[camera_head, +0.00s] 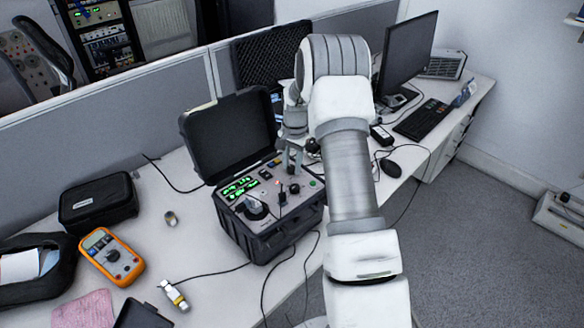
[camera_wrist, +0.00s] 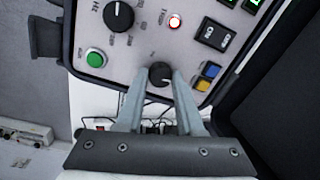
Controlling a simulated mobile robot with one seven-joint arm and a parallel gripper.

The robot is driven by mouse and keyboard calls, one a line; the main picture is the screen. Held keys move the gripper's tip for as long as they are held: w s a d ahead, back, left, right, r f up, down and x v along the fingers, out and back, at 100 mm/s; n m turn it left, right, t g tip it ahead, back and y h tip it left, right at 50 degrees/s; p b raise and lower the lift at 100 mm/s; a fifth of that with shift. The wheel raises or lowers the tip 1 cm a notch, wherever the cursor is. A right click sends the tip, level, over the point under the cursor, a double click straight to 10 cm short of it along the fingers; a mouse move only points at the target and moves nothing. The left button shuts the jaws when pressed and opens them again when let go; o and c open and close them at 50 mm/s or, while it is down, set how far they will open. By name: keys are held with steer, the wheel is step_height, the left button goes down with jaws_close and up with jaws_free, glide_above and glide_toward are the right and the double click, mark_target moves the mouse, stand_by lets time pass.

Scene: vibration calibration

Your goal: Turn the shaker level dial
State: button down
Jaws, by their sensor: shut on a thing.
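The open black instrument case (camera_head: 262,238) stands on the desk, its grey control panel facing up. In the wrist view a small black dial (camera_wrist: 160,74) sits near the panel's edge, between the fingertips of my gripper (camera_wrist: 158,82). My gripper is shut on this dial, one finger on each side. The label beside it is too small to read. In the head view my gripper (camera_head: 295,162) reaches down to the panel's far side and hides the dial. A larger black knob marked Hz (camera_wrist: 118,14) is on the same panel.
The raised lid (camera_head: 228,135) stands close left of my gripper. An orange multimeter (camera_head: 111,256) and a black pouch (camera_head: 98,200) lie to the left.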

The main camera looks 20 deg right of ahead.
steer(key=n+b, duration=0.1)
steer(key=n, duration=0.5)
steer(key=shift+n, duration=0.3)
steer(key=n, duration=0.6)
steer(key=shift+w+b, duration=0.1)
steer(key=shift+b, duration=0.3)
steer(key=n, duration=0.6)
steer(key=shift+n+g, duration=0.3)
steer(key=shift+g, duration=0.1)
steer(key=n+p, duration=0.1)
steer(key=n, duration=0.5)
steer(key=shift+w, duration=0.1)
steer(key=c, duration=0.5)
jaws_free()
steer(key=shift+c, duration=0.2)
step_height(320, 180, up, 17)
steer(key=shift+w+r, duration=0.2)
steer(key=shift+w, duration=0.2)
